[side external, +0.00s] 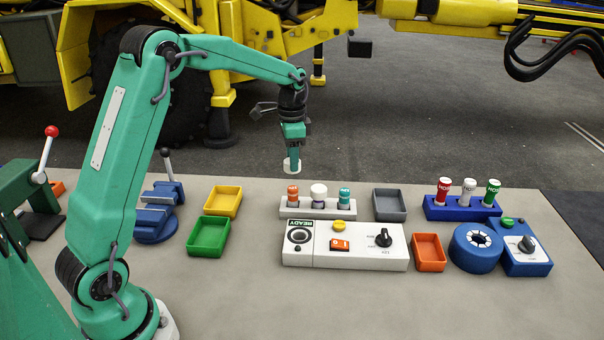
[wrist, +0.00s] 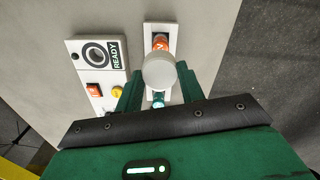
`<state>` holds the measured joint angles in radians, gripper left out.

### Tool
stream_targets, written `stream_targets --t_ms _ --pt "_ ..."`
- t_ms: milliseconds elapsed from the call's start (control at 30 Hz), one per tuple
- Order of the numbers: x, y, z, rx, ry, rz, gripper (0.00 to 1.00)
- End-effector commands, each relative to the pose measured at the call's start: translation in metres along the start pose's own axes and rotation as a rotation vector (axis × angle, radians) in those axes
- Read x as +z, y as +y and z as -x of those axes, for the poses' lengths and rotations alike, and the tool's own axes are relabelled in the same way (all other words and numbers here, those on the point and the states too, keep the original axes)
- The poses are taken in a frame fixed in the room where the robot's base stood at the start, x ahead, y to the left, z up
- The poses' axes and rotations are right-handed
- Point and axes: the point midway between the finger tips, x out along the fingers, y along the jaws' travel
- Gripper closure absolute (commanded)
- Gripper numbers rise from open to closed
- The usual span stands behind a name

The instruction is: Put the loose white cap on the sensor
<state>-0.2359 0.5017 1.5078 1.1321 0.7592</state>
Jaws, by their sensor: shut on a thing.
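My gripper (side external: 293,158) is shut on a white cap (side external: 291,166) and holds it in the air, above and behind the white rack (side external: 288,211). In the wrist view the round white cap (wrist: 158,72) sits between the green fingers and hides the middle of the rack. The rack holds an orange piece (side external: 293,193), a wider white-topped piece (side external: 318,191) and a teal piece (side external: 344,195), all upright. A white panel (side external: 345,262) in front has a READY label and a round black-ringed socket (side external: 300,236). I cannot tell which part is the sensor.
A grey tray (side external: 389,204) and a blue rack (side external: 462,212) with three capped tubes stand right of the white rack. An orange tray (side external: 429,252) and blue devices (side external: 476,248) are at front right. Yellow and green trays (side external: 209,236) and a blue vise (side external: 157,214) are left.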

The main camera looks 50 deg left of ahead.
Motion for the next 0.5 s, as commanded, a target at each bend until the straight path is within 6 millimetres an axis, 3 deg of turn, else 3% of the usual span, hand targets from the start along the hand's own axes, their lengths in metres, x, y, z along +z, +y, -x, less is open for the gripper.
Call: stream_targets --t_ms 500 --pt "-0.0002 -0.0014 -0.0086 0.001 -0.001 0.0 0.82"
